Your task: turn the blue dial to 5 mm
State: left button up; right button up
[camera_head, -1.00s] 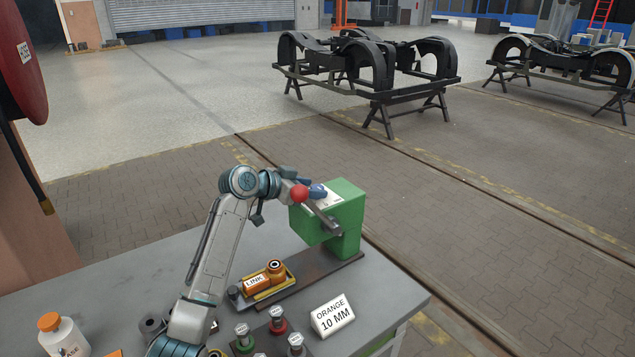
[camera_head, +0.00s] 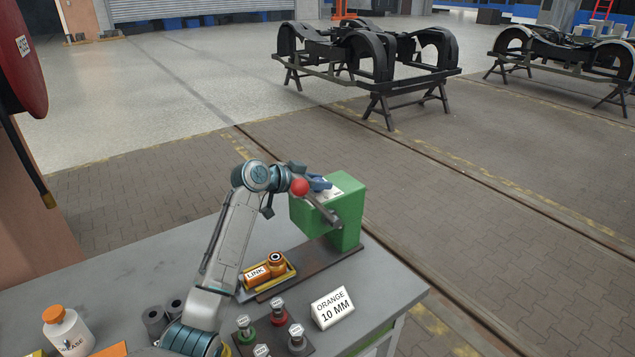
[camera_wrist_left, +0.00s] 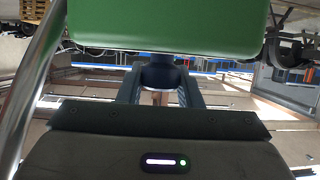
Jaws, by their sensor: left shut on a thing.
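The green press (camera_head: 345,205) stands on the bench with a white plate (camera_head: 332,194) on its top. The blue dial (camera_wrist_left: 160,77) shows as a dark blue round knob between my left gripper's fingers in the left wrist view, below the green body. My left gripper (camera_head: 317,183) is at the press top, shut on the dial. In the head view the fingers and the red ball of the lever partly cover the dial, and its scale marks are too small to read. My right gripper is in neither view.
The press lever's red ball (camera_head: 299,187) is close to my left wrist. A sign (camera_head: 332,308) reads "ORANGE 10 MM". A yellow tray (camera_head: 287,280) holds an orange link part. Several labelled knobs, a white bottle (camera_head: 67,331) and dark cylinders stand nearby on the grey bench.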

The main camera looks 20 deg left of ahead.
pick_arm(q)
jog(key=shift+f+m+g+h+b, duration=0.15)
jog(key=shift+m+g+h+b, duration=0.2)
jog(key=shift+b, duration=0.2)
jog(key=m+g+h+b, duration=0.2)
jog(key=m+b, duration=0.1)
jog(key=b, duration=0.1)
jog(key=m+g+h+b, duration=0.1)
jog(key=m+g+b, duration=0.2)
jog(key=b, duration=0.1)
jog(key=shift+g+h, duration=0.35)
jog(key=shift+m+g+h+b, duration=0.3)
jog(key=shift+m+g+b, duration=0.45)
jog(key=shift+g+b, duration=0.15)
jog(key=shift+m+g, duration=0.4)
jog(key=shift+g, duration=0.1)
jog(key=o, duration=1)
